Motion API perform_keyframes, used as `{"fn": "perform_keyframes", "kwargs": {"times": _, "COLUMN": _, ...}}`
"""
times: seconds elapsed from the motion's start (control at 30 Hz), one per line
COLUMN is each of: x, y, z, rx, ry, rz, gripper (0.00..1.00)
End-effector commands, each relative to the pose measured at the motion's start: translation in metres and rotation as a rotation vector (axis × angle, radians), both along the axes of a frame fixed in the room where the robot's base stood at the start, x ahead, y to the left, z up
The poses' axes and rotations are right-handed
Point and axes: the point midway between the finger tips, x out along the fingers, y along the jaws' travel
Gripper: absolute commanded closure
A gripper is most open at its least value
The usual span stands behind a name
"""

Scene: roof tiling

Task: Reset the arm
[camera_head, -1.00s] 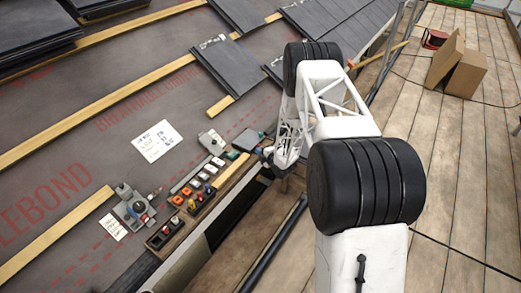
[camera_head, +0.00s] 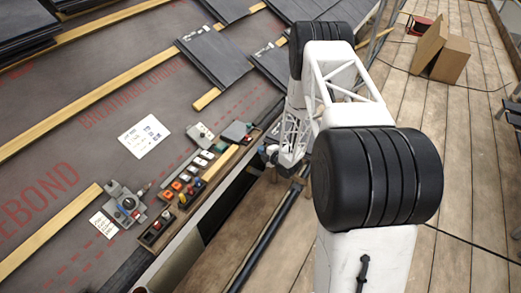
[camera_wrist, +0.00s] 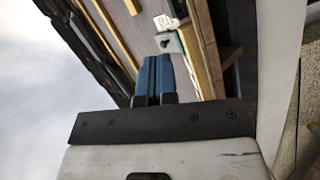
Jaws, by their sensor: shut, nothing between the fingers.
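My arm reaches out from the lower right of the head view, with the wrist bent down over the roof edge. My gripper (camera_head: 268,157) is small there and partly hidden by my own arm. In the wrist view my gripper (camera_wrist: 153,72) shows two blue fingers side by side, shut with nothing between them. It points toward the roof edge, where a wooden rail and a grey tool show beyond the fingertips. It appears apart from them.
A wooden tray (camera_head: 157,236) of small coloured parts runs along the roof edge. A grey device (camera_head: 124,205) and a paper sheet (camera_head: 144,135) lie on the membrane. Dark slates (camera_head: 214,55) lie higher up. A cardboard box (camera_head: 450,60) stands on the plank deck at right.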

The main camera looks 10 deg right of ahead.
Motion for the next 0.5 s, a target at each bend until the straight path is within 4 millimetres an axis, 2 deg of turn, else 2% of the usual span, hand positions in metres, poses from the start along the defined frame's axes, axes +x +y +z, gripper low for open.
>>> {"fn": "perform_keyframes", "kwargs": {"times": 0.5, "x": 0.0018, "y": -0.0003, "z": 0.0042, "rx": 0.0, "ry": 0.004, "rz": -0.004, "gripper": 1.0}}
